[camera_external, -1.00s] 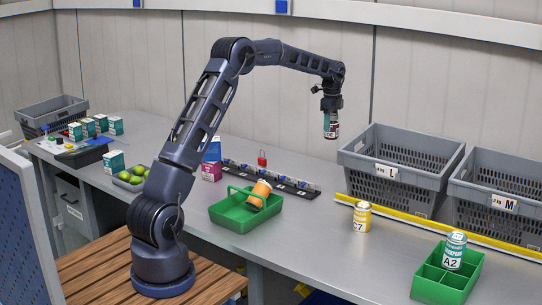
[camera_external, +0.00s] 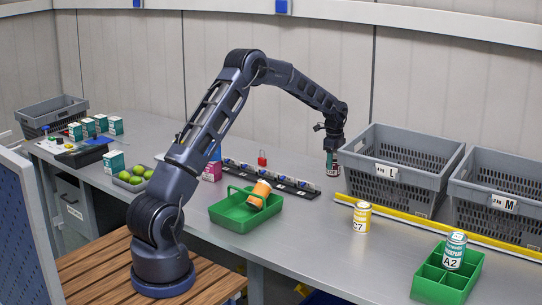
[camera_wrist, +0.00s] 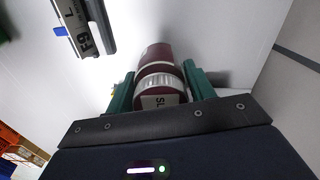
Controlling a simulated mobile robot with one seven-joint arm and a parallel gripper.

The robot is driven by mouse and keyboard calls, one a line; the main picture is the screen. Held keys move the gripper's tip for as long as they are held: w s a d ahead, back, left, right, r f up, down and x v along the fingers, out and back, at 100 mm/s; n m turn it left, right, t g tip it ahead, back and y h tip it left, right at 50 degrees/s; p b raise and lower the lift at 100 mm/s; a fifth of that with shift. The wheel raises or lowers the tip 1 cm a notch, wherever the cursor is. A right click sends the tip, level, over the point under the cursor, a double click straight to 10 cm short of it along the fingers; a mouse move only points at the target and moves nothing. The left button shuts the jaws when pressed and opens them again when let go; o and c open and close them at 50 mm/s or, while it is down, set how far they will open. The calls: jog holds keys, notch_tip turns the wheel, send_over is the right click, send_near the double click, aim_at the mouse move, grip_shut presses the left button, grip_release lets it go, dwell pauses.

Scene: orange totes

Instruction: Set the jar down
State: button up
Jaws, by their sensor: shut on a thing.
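The jar (camera_external: 332,169) is dark red with a pale band and a partly visible label, and it is upright at the far side of the grey table, just left of the grey bin marked L. My gripper (camera_external: 333,154) points down and is shut on the jar. The jar's base is at or very near the table top; I cannot tell whether it touches. In the wrist view the jar (camera_wrist: 158,75) sits between the two green fingers (camera_wrist: 160,88), and part of its label is hidden by my gripper.
Grey bins L (camera_external: 392,188) and M (camera_external: 492,216) stand to the right behind a yellow strip (camera_external: 440,229). A black rail (camera_external: 270,180) lies to the left. A yellow can (camera_external: 362,217), a green tray (camera_external: 233,217) and a green divided box (camera_external: 430,287) stand nearer. The table between is clear.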

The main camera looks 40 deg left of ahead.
aim_at(332, 171)
jog(key=shift+f, duration=2.25)
jog(key=shift+f, duration=0.1)
jog(key=o, duration=1.2)
